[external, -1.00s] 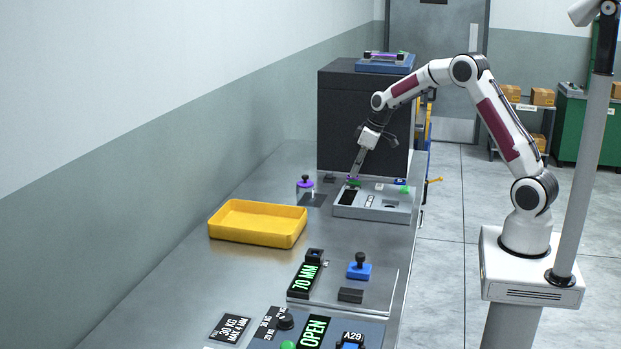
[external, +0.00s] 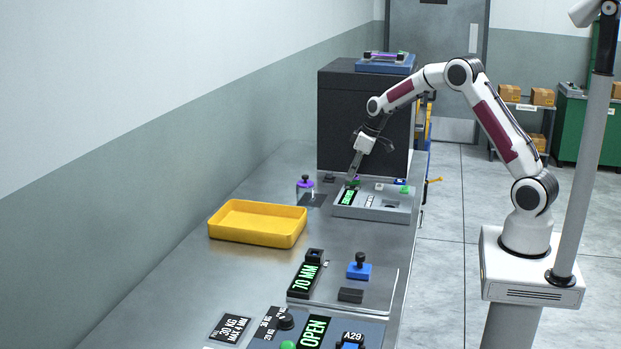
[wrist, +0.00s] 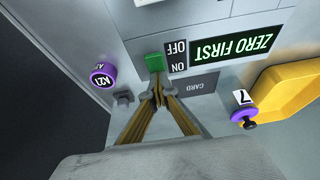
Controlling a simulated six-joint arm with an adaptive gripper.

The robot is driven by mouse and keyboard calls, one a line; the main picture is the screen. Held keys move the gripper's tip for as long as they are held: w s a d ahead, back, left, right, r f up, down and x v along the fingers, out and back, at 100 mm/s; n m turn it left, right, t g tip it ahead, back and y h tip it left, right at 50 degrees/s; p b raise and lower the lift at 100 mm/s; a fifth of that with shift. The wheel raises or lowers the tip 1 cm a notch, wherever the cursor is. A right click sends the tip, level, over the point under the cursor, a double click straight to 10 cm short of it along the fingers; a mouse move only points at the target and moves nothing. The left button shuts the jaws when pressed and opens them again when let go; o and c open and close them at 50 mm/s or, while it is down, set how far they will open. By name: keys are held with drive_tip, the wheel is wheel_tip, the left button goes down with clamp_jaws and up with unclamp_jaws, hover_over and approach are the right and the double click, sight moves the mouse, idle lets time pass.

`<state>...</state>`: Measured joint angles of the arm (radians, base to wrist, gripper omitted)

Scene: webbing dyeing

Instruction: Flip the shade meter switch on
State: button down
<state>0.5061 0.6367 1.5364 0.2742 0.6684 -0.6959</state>
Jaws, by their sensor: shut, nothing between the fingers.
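The shade meter (external: 372,213) is a grey box on the bench below my gripper. Its display (wrist: 235,45) is lit with green letters, "ZERO FIRST"; it also shows lit in the external view (external: 348,197). The green switch (wrist: 154,62) sits beside the ON and OFF labels, nearer ON. My gripper (wrist: 157,88) is shut and empty, its tips right at the switch's edge; I cannot tell whether they touch it. In the external view my gripper (external: 352,178) points down at the meter's far left corner.
A purple-lidded jar (wrist: 243,116) stands beside the meter, with a yellow tray (external: 257,222) nearer the camera. A purple knob labelled A21 (wrist: 102,75) is on the other side. A dark cabinet (external: 365,115) rises behind.

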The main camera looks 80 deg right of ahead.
drive_tip(key=shift+s+a+f, duration=0.15)
drive_tip(key=shift+s+f, duration=0.1)
drive_tip(key=shift+f, duration=0.2)
drive_tip(key=shift+s, duration=0.85)
drive_tip(key=shift+r, duration=0.65)
drive_tip(key=w+v, duration=0.1)
drive_tip(key=v, duration=1.2)
drive_tip(key=shift+r, duration=0.5)
drive_tip(key=shift+w, duration=0.2)
